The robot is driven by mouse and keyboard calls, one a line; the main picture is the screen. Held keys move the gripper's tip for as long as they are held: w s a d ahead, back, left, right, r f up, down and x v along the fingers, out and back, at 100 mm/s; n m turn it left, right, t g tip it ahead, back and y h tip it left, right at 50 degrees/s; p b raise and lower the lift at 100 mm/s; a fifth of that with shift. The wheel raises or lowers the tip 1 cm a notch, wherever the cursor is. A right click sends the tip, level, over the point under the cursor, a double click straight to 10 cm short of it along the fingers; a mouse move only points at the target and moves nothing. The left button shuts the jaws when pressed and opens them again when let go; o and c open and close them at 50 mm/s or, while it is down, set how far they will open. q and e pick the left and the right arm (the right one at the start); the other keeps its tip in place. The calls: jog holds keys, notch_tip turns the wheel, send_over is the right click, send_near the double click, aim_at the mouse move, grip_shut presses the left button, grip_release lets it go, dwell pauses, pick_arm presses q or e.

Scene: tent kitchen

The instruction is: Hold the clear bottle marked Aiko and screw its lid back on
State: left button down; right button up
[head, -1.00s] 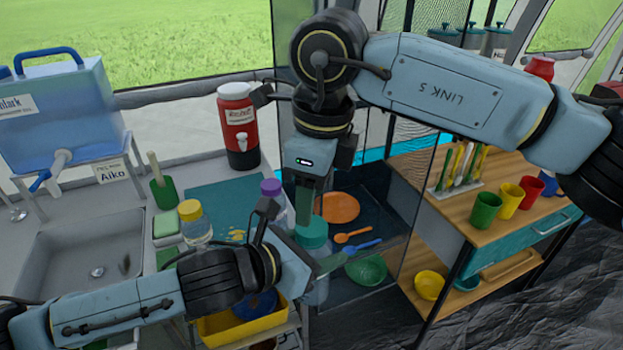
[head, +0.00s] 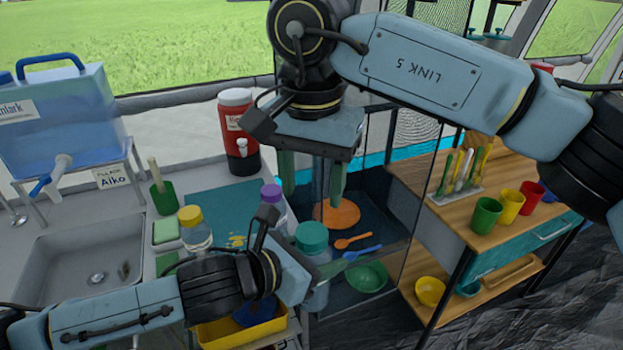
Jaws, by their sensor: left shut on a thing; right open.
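A clear bottle (head: 318,298) stands upright below the middle of the head view, with a teal lid (head: 311,236) on its top. I cannot tell how tightly the lid sits, and no name on this bottle is readable. My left gripper (head: 322,268) is shut on the bottle just under the lid, and its wrist hides part of the body. My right gripper (head: 313,188) is open and empty above the lid, pointing down, with its fingers spread and clear of it.
A purple-lidded bottle (head: 272,205) and a yellow-lidded bottle (head: 194,232) stand close by on the left. A yellow bin (head: 222,333) is below my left arm. A red drink cooler (head: 238,135) stands behind.

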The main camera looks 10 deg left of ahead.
aim_at(312, 232)
dwell(0.3)
jog(key=shift+f, duration=4)
jog(key=c, duration=0.8)
jog(key=m, duration=0.9)
jog(key=shift+m, duration=0.4)
